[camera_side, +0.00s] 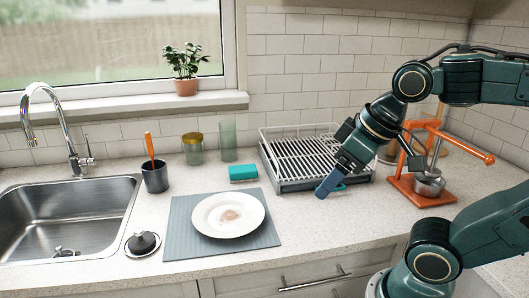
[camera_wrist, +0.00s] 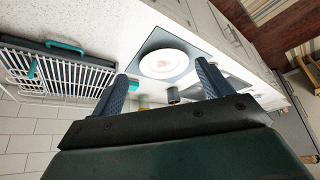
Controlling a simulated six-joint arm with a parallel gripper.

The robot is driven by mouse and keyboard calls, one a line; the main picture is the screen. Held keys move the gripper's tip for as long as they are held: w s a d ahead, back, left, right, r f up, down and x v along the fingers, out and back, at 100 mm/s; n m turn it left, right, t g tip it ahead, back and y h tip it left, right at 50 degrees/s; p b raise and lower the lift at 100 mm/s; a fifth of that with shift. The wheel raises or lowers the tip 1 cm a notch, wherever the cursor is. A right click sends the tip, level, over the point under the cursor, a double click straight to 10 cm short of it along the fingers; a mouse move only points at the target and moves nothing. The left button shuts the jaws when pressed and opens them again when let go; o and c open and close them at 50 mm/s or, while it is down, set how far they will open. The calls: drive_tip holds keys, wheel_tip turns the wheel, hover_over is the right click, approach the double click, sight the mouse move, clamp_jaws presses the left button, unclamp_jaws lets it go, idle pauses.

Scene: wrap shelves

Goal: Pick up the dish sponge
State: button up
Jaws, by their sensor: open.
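The dish sponge (camera_side: 243,173) is a teal block with a darker lower part. It lies on the counter just behind the grey mat, left of the dish rack. My gripper (camera_side: 323,191) is in front of the dish rack, right of the sponge and apart from it. In the wrist view my gripper (camera_wrist: 160,76) has its two fingers spread wide with nothing held between them.
A white plate (camera_side: 229,214) with a brown stain sits on the grey mat (camera_side: 181,236). The wire dish rack (camera_side: 283,177) is close beside my gripper. An orange press (camera_side: 423,194) stands right.

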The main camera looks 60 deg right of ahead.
drive_tip(key=w+d+r+n+y, duration=0.1)
drive_tip(key=w+d+r+n, duration=0.1)
drive_tip(key=w, duration=0.6)
drive_tip(key=w+d+r+n+g, duration=0.1)
drive_tip(key=w+d, duration=0.2)
drive_tip(key=w, duration=0.4)
drive_tip(key=w+d+r+n+y, duration=0.1)
drive_tip(key=w+d+r+n, duration=0.1)
drive_tip(key=w, duration=0.6)
drive_tip(key=w+d+f+n, duration=0.2)
drive_tip(key=w+d+f, duration=0.3)
drive_tip(key=d, duration=0.3)
drive_tip(key=w+d+f+n+g+y, duration=0.1)
drive_tip(key=w+d+f, duration=0.5)
drive_tip(key=d, duration=0.3)
drive_tip(key=shift+d+f+n, duration=0.15)
drive_tip(key=shift+f+n, duration=0.25)
drive_tip(key=shift+f, duration=0.35)
drive_tip(key=shift+w, duration=0.15)
hover_over(242, 168)
drive_tip(key=s+d, duration=0.2)
drive_tip(key=f, duration=0.6)
drive_tip(key=shift+w+f, duration=0.2)
drive_tip(key=shift+f, duration=0.2)
drive_tip(key=shift+w+a+f, duration=0.2)
drive_tip(key=shift+f, duration=0.4)
